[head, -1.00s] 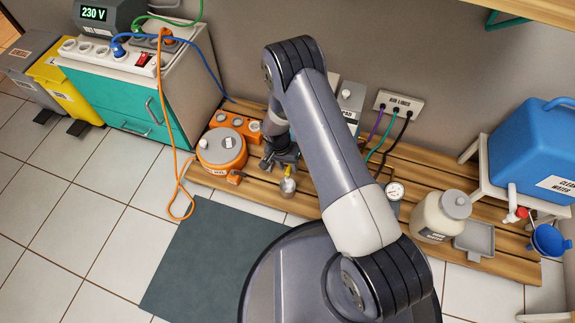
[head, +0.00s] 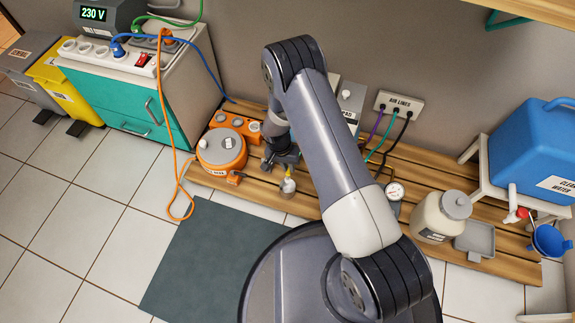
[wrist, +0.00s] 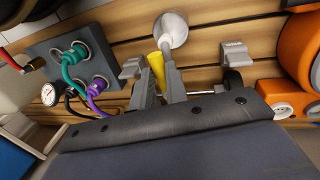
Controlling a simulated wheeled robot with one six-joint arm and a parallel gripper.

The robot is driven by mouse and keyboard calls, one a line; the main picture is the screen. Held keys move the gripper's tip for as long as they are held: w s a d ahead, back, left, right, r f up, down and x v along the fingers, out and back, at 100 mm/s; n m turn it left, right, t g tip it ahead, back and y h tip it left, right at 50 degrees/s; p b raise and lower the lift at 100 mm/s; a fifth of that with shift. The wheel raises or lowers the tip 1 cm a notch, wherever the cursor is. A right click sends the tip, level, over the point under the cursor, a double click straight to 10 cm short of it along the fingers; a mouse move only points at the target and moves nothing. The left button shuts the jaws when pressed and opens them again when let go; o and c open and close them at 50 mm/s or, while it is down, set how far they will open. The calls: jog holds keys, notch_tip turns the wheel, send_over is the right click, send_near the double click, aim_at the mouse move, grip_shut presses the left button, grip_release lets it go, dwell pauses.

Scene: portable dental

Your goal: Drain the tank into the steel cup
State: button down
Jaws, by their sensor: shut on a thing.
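A small steel cup (head: 288,186) with a yellow grip (head: 288,171) shows in the head view, just above the slatted wooden platform. In the wrist view my gripper (wrist: 159,82) is shut on the yellow grip (wrist: 156,68), and the steel cup (wrist: 171,29) lies beyond the fingertips. What the cup contains cannot be seen. A round orange tank (head: 221,150) with a grey lid stands on the platform to the cup's left. A small orange fitting (head: 235,178) sits at its lower front, apart from the cup.
The wooden platform (head: 208,181) runs along the wall. An orange socket box (head: 236,125) stands behind the tank. An orange cable (head: 171,175) hangs at left. A gauge (head: 394,191), cream jar (head: 442,217) and blue water container (head: 530,150) are to the right.

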jog(key=shift+w+d+n+t+y+b, duration=0.35)
jog(key=shift+d+n, duration=0.55)
jog(key=shift+n, duration=1.95)
jog(key=shift+w+d+n+t+y+b, duration=0.2)
jog(key=shift+d+n+t, duration=0.5)
jog(key=shift+n, duration=2.2)
jog(key=shift+w+d+n+t+y+b, duration=0.25)
jog(key=shift+d+n, duration=0.85)
jog(key=shift+n, duration=1.75)
jog(key=shift+w, duration=0.15)
jog(key=c, duration=1.4)
grip_release()
jog(key=shift+r+p, duration=0.1)
jog(key=shift+p, duration=0.2)
